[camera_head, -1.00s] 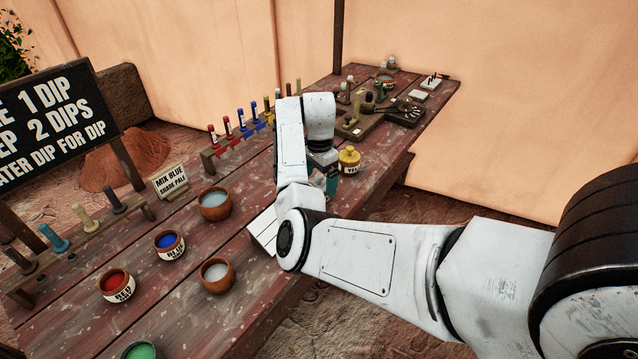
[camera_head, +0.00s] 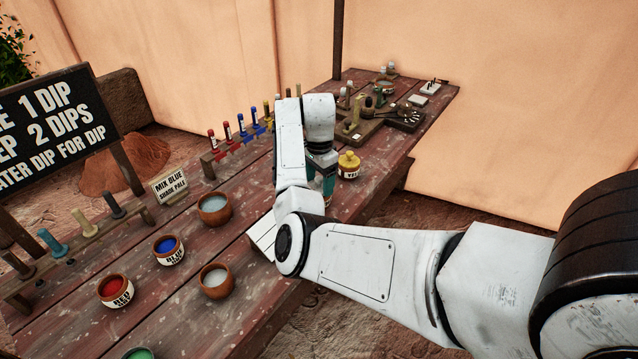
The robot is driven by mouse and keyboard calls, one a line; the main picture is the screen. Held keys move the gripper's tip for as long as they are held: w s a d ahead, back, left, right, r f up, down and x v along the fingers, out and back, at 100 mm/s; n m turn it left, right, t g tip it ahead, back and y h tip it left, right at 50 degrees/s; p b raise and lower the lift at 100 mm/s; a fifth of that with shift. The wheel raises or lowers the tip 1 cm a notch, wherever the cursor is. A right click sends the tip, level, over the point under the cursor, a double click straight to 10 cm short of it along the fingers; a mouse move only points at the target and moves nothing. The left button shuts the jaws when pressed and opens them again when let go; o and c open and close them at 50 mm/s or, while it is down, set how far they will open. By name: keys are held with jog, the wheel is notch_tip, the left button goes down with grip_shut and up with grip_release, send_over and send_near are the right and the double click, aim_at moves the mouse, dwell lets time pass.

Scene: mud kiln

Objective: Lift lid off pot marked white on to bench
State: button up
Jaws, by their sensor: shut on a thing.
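My gripper (camera_head: 327,187) is only partly in view, as a teal and dark part below my white wrist, over the right side of the bench (camera_head: 190,320). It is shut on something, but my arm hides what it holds. I cannot make out the pot marked white or its lid. A yellow lidded pot (camera_head: 349,166) with a label stands just right of my gripper, apart from it. Two unlabelled-looking clay pots with pale grey contents stand left of my arm, one further back (camera_head: 214,208) and one nearer (camera_head: 216,280).
Open blue (camera_head: 169,249) and red (camera_head: 115,290) pots stand at the left, with a green one (camera_head: 138,353) at the bottom edge. A rack of coloured sticks (camera_head: 228,148) and a small sign (camera_head: 170,186) line the far edge. A pale tile (camera_head: 262,236) lies beside my elbow.

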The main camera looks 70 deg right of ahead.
notch_tip(320, 180, up, 2)
jog(key=shift+r, duration=0.2)
jog(key=s+r+p, duration=0.3)
jog(key=s+r, duration=0.6)
jog(key=s, duration=0.5)
jog(key=shift+d+r, duration=0.2)
jog(key=shift+r, duration=0.15)
jog(key=shift+r+p, duration=0.1)
jog(key=shift+p, duration=0.4)
